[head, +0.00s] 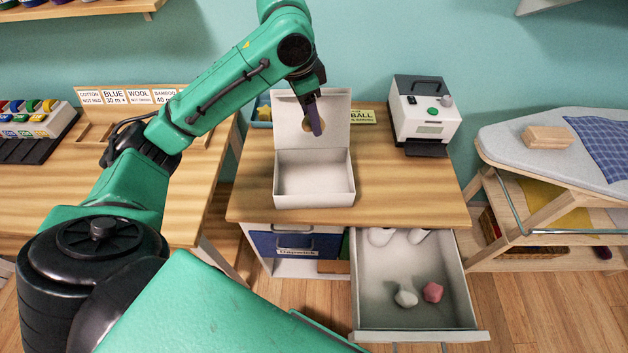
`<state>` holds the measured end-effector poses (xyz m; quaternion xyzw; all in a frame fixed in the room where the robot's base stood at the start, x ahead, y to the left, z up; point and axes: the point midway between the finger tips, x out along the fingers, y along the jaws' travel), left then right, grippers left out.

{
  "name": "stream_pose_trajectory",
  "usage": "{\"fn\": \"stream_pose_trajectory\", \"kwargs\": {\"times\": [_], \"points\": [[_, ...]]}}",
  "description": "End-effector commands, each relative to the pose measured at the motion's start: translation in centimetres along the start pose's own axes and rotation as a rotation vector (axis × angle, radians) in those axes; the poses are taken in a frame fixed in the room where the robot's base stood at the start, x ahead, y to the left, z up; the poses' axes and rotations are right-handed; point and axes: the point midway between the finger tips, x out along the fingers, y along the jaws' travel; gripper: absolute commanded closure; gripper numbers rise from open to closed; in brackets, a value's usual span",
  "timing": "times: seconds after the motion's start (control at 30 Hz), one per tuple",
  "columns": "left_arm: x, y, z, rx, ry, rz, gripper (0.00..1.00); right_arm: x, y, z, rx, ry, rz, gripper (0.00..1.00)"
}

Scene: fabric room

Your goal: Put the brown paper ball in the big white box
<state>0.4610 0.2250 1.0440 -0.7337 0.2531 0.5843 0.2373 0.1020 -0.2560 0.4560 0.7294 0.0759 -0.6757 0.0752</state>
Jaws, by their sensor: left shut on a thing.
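The big white box (314,200) stands on the middle wooden table with its lid raised at the back. Its visible inside looks empty. My left gripper (315,122) is in front of the raised lid, above the box's opening. It is shut on the brown paper ball (306,125), which shows only in small part beside the finger. The ball is held above the box floor, and most of it is hidden by the gripper. My right gripper is out of view.
A white machine (423,110) stands right of the box on the table (400,195). Below, an open drawer (372,300) holds a white ball (406,296), a pink ball (433,292) and other white items. An ironing board (500,145) stands at right.

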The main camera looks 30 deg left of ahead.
Motion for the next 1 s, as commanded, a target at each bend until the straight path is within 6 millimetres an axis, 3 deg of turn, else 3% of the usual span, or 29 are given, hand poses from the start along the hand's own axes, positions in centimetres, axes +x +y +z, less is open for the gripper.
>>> {"fn": "stream_pose_trajectory", "kwargs": {"times": [0.17, 0.6, 0.9, 1.0], "points": [[0.8, 0.0, 0.4, -0.193, 0.002, -0.030, 1.00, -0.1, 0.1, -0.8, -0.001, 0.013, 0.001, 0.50], [13.8, 0.7, 3.2, -0.196, 0.001, -0.030, 1.00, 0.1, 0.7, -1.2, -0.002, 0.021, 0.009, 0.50], [18.9, 1.0, 4.2, -0.194, 0.003, -0.030, 1.00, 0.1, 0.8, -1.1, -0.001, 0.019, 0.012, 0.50], [19.6, 1.0, 4.3, -0.193, 0.005, -0.032, 1.00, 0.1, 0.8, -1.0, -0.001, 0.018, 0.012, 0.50]]}}
